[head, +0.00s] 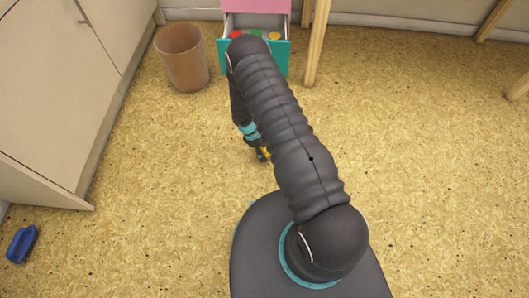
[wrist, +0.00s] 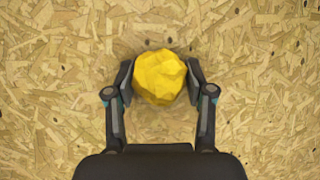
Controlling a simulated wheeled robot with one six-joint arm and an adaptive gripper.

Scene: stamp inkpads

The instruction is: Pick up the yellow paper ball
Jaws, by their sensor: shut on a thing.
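The yellow paper ball (wrist: 159,78) is crumpled and faceted, and sits between the two fingers of my gripper (wrist: 160,82) in the wrist view. Both finger pads touch its sides, so my gripper is shut on it. In the head view, my gripper (head: 261,156) points down near the floor, left of my arm. Only a small bit of the yellow paper ball (head: 267,153) shows there, partly hidden by my arm and gripper. I cannot tell whether the ball touches the floor.
A brown bin (head: 182,58) stands by the cabinet (head: 62,75) at the upper left. An open teal drawer (head: 283,58) holds red, green and orange pads. A wooden leg (head: 316,42) stands right of it. A blue jug (head: 21,244) lies at the lower left. The floor between is clear.

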